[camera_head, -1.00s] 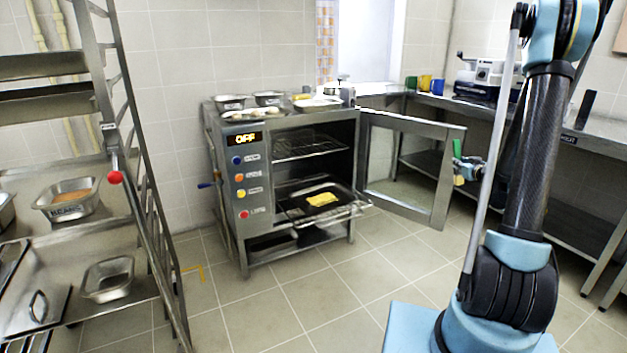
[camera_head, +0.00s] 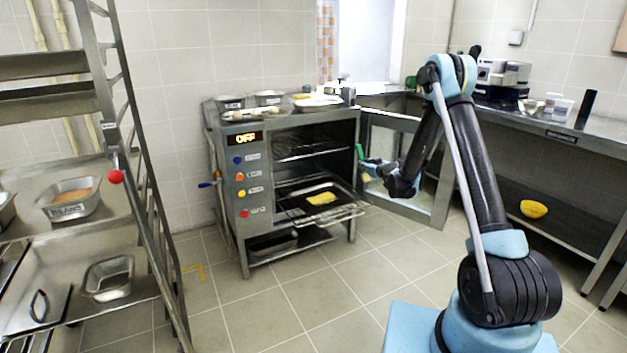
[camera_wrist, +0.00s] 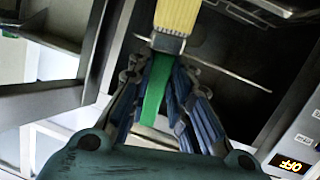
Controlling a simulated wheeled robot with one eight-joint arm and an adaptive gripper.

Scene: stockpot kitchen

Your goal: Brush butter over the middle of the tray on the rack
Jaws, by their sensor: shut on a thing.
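My gripper (camera_head: 374,171) is shut on the green handle of a brush (camera_wrist: 158,85); yellow bristles show past a metal band at the top of the wrist view. In the head view the brush (camera_head: 361,153) is near the oven's open door, above and to the right of the tray, apart from it. The dark tray (camera_head: 298,206) sits on the lower, pulled-out wire rack (camera_head: 342,217) of the oven. A yellow patch or piece (camera_head: 321,198) lies near the tray's middle.
The oven (camera_head: 228,170) reads OFF; its glass door (camera_head: 432,190) stands open to the right. An upper rack (camera_head: 305,152) is inside. Pans sit on top. A shelf trolley (camera_head: 150,220) stands left, a steel counter (camera_head: 560,135) right. Floor before the oven is clear.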

